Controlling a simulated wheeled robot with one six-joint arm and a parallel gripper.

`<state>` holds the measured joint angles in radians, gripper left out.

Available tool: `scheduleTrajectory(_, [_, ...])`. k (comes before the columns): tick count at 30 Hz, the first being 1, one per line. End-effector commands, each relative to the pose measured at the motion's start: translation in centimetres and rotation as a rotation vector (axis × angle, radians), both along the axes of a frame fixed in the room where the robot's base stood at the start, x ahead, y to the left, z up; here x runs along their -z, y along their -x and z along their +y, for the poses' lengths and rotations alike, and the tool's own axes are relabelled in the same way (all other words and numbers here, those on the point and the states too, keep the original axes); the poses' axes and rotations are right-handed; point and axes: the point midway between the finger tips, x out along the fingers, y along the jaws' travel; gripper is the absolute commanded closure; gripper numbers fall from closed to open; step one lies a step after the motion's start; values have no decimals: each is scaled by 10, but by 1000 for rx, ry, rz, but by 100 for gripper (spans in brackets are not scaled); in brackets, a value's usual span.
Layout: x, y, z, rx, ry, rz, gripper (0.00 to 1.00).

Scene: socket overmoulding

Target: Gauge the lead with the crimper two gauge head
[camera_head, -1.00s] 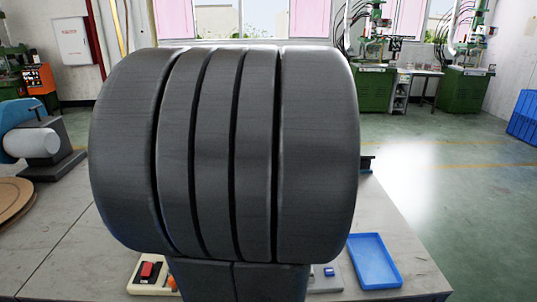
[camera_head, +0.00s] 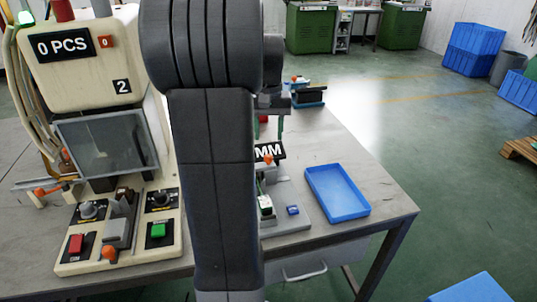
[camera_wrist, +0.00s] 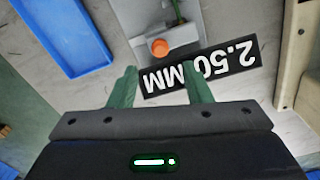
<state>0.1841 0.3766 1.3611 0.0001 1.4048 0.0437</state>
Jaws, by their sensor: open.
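My gripper (camera_head: 272,128) is open and empty, its green fingers pointing down above the gauge head beside crimper two (camera_head: 92,58). In the wrist view my gripper (camera_wrist: 163,78) has its fingers apart over the label reading 2.50 MM (camera_wrist: 228,68). The gauge head (camera_head: 288,218) is a grey block on the bench, partly hidden by my arm. It also shows in the wrist view (camera_wrist: 140,18), with an orange round part (camera_wrist: 159,47) and a thin green piece above it. I cannot tell whether the lead is among these parts.
A blue tray (camera_head: 338,194) lies empty on the bench (camera_head: 385,208), right of the gauge head. Crimper two bears a 0 PCS display, a clear guard and red and green buttons. My arm hides the middle.

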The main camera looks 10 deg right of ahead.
Motion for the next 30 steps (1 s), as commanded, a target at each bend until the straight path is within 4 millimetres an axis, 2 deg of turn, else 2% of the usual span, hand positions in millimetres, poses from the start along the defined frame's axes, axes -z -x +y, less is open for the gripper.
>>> scheduleTrajectory(1, [14,1,0,0,-1,5,55])
scheduleTrajectory(3, [28,1,0,0,-1,3,55])
scheduleTrajectory(9, [58,0,0,0,0,1,55])
scheduleTrajectory(15, [71,0,0,0,0,-1,55])
scheduleTrajectory(23, [71,0,0,0,0,-1,55])
scheduleTrajectory(26, [71,0,0,0,0,-1,71])
scheduleTrajectory(30, [71,0,0,0,0,-1,98])
